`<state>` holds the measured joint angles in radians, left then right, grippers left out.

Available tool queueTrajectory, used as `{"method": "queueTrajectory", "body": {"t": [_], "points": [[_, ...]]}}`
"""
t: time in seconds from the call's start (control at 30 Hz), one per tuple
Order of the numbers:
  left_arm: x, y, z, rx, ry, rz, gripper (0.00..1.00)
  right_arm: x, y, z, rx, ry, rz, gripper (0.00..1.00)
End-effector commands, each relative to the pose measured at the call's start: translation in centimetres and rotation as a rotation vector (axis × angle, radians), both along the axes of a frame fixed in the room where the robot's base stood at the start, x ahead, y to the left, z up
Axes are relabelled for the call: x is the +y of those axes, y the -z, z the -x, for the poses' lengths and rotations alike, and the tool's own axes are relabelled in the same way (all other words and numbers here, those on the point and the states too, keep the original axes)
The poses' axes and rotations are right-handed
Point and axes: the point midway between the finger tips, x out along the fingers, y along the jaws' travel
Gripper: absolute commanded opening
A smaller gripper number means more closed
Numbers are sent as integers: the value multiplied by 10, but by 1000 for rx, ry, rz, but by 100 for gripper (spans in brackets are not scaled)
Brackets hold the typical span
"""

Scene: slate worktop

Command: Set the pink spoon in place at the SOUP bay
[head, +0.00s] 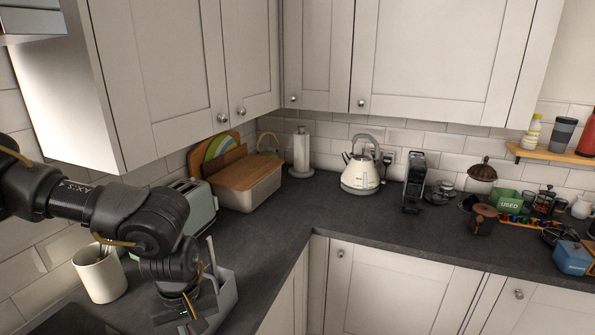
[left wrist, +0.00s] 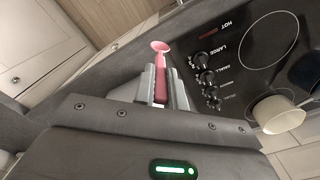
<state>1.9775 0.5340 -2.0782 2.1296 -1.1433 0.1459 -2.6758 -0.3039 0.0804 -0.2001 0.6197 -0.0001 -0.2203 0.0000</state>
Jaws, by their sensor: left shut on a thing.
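The pink spoon (left wrist: 161,60) shows in the left wrist view, its round bowl pointing up the picture and away from the gripper. My left gripper (left wrist: 160,85) is shut on its handle. In the head view my left gripper (head: 188,308) is low in the picture, close to a grey holder (head: 229,297); the spoon cannot be made out there. No SOUP label is readable in either view, so I cannot tell which place is the SOUP bay. My right gripper is in neither view.
A cream crock (head: 100,275) stands left of my arm. A toaster (head: 197,203), a bread bin (head: 250,190) and a kettle (head: 360,174) stand farther back. The left wrist view shows a black hob (left wrist: 265,50) with control knobs. The worktop corner before the kettle is clear.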

Motion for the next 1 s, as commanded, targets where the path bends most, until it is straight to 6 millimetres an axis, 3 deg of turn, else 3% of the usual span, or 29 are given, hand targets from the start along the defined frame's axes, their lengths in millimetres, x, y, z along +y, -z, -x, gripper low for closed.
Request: {"method": "queueTrajectory", "body": {"t": [0.17, 0.4, 0.53, 0.7, 1.0], "points": [[-29, 15, 5, 0, 94, -10, 0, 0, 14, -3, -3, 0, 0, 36], [-104, 43, 31, -2, 339, -14, 0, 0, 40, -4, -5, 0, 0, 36], [-133, 51, 46, -1, 435, -7, 0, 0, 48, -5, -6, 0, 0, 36], [-151, 55, 56, 0, 495, -1, 0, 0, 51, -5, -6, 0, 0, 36], [-153, 54, 57, 0, 502, 0, 0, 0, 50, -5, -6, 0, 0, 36]]}}
